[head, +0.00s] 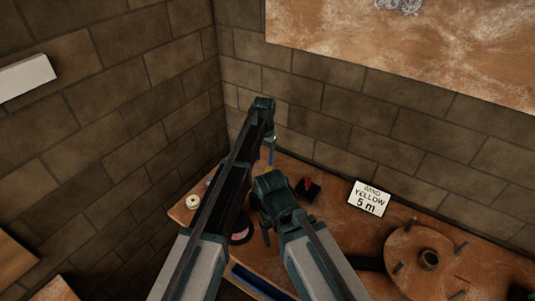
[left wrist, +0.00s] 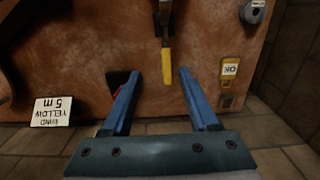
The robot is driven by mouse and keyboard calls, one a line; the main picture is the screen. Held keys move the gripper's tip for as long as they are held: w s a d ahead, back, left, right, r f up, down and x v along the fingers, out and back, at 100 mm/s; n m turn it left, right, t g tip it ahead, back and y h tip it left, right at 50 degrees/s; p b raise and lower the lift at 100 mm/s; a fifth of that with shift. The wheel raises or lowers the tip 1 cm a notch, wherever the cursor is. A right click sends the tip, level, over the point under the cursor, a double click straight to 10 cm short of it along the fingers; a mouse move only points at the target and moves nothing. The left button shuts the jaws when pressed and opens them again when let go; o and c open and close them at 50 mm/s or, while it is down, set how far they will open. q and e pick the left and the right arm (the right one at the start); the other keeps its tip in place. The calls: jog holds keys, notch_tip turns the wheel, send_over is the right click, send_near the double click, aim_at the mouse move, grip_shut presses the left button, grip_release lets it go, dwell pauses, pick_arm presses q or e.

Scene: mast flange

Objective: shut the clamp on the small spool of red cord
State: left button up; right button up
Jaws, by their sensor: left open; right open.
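A small black block with a red part (head: 308,188) stands on the bench near the wall. It also shows in the left wrist view (left wrist: 118,88), beside a finger; I cannot tell whether it is the clamp or the spool. A dark round item with pinkish red on it (head: 239,237), possibly the cord spool, is partly hidden behind my left arm. My left gripper (head: 270,152) is open and empty above the bench's far edge; its spread fingers also show in the left wrist view (left wrist: 160,74). My right gripper (head: 264,228) is open, lower and nearer; its jaws are mostly hidden.
A yellow-handled tool (left wrist: 166,65) lies between the left fingers' lines of sight. A yellow OK tag (left wrist: 230,68) is beside it. A sign (head: 369,198) and a round flange with pegs (head: 425,258) are at right. A pale roll (head: 193,201) is at left. Brick walls close the corner.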

pick_arm(q)
jog(key=w, duration=0.1)
jog(key=w+r, duration=0.1)
jog(key=w, duration=0.1)
jog(key=shift+w+d+r, duration=0.15)
jog(key=shift+d+r, duration=0.05)
jog(key=shift+d, duration=0.2)
pick_arm(e)
jog(key=shift+w+r, duration=0.55)
jog(key=shift+r, duration=0.15)
jog(key=shift+f, duration=0.1)
pick_arm(q)
notch_tip(320, 180, down, 14)
jog(key=b, duration=1.3)
jog(key=shift+r, duration=0.1)
pick_arm(e)
notch_tip(320, 180, down, 14)
jog(key=shift+r, duration=0.2)
pick_arm(q)
grip_shut()
